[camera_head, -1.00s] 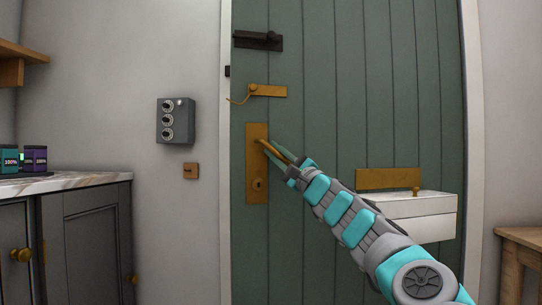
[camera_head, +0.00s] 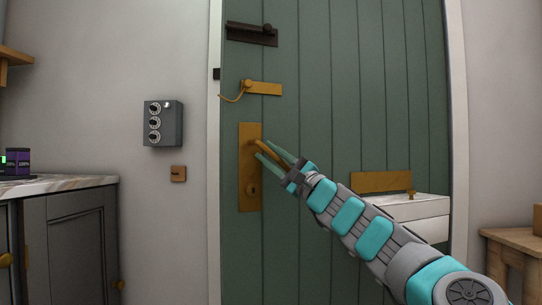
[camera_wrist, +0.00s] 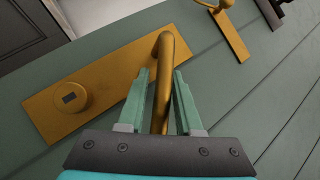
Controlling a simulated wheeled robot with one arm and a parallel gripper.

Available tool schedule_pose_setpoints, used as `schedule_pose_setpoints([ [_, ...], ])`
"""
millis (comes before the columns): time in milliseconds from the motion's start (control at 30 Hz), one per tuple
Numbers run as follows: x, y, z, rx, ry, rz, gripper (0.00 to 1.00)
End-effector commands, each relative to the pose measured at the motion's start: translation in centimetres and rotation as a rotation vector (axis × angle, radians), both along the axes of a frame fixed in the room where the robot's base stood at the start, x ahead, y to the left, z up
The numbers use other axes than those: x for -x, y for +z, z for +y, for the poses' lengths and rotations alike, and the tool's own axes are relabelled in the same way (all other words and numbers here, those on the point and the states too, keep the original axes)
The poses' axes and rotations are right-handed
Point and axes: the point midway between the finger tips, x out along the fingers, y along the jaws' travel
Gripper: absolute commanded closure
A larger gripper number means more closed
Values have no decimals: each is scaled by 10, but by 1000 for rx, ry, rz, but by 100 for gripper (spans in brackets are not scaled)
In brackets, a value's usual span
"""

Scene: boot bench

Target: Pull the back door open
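The green plank back door (camera_head: 330,110) stands in its white frame, and I see no clear gap at its left edge. A brass plate (camera_head: 249,195) near that edge carries a lever handle (camera_head: 258,141) above a round keyed knob (camera_head: 252,189). They also show in the wrist view: the plate (camera_wrist: 115,75), the lever (camera_wrist: 166,55) and the knob (camera_wrist: 72,97). My gripper (camera_head: 264,149) is at the lever. In the wrist view its green fingers (camera_wrist: 163,90) stand on either side of the lever, with gaps visible on both sides.
Above the handle are a brass hook latch (camera_head: 262,88), its hook reaching left to the frame, and a dark bolt (camera_head: 252,34). A white box (camera_head: 422,210) sits on the door at lower right. A cabinet (camera_head: 75,240) stands left, a wooden table (camera_head: 505,238) right.

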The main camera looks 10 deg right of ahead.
Motion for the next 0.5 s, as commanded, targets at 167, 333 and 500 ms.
schedule_pose_setpoints([
  [167,0,1,0,-1,0,-1,50],
  [333,0,1,-1,-1,0,0,50],
  [500,1,1,-1,-2,0,-1,50],
])
